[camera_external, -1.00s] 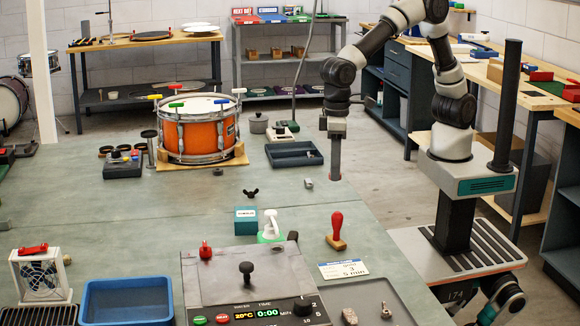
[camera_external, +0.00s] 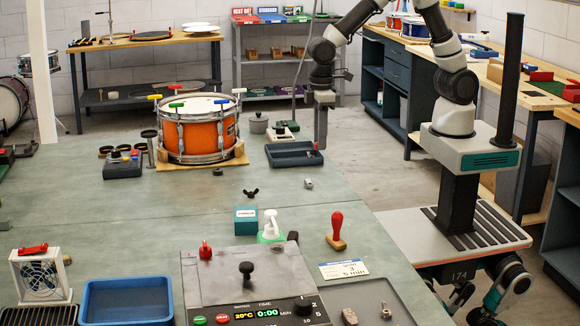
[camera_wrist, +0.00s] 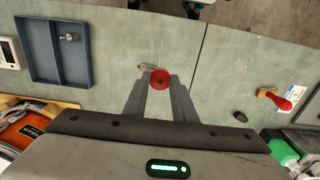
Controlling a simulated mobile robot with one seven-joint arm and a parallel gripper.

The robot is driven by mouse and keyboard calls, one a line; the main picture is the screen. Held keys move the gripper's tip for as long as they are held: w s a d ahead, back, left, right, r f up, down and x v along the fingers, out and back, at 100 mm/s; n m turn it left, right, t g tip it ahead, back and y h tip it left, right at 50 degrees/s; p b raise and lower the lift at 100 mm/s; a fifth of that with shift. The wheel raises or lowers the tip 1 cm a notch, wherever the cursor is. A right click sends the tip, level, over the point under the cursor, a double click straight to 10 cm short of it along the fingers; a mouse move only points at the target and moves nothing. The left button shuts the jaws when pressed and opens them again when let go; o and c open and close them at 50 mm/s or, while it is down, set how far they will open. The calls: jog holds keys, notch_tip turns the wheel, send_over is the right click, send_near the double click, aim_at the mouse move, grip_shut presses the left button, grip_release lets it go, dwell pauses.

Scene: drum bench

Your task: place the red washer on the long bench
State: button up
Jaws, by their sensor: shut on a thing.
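A red washer (camera_wrist: 160,80) with a dark centre shows at the fingertips of my gripper (camera_wrist: 160,84) in the wrist view, and the two fingers are shut on it. In the external view my gripper (camera_external: 321,147) points down beside the dark tray, above the right edge of the large green-topped bench (camera_external: 120,215). The washer cannot be made out there. A bench with a light wooden top (camera_external: 535,97) runs along the right wall. I cannot tell from the pictures which of these is the long bench.
The dark divided tray (camera_external: 283,161) and a small metal piece (camera_external: 308,184) lie near my gripper. The orange drum (camera_external: 196,136) stands to the left. A red-handled stamp (camera_external: 337,225) stands nearer the front. The green top is clear around the metal piece.

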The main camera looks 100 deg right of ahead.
jog(key=r+p, duration=0.1)
jog(key=s+r+p, duration=0.1)
jog(key=p, duration=0.1)
jog(key=shift+r, duration=0.2)
jog(key=shift+s+p, duration=0.2)
jog(key=shift+p, duration=0.6)
jog(key=shift+f, duration=0.1)
jog(key=shift+a+f, duration=0.1)
jog(key=a+f+m+b, duration=0.2)
jog(key=a+b, duration=0.5)
jog(key=a, duration=0.3)
jog(key=a+f+m+b, duration=0.2)
jog(key=a+b, duration=0.5)
jog(key=a, duration=0.4)
jog(key=shift+a+f+b, duration=0.15)
jog(key=shift+f+b, duration=0.15)
jog(key=shift+f, duration=0.05)
jog(key=shift+f+b, duration=0.7)
jog(key=shift+f, duration=4.15)
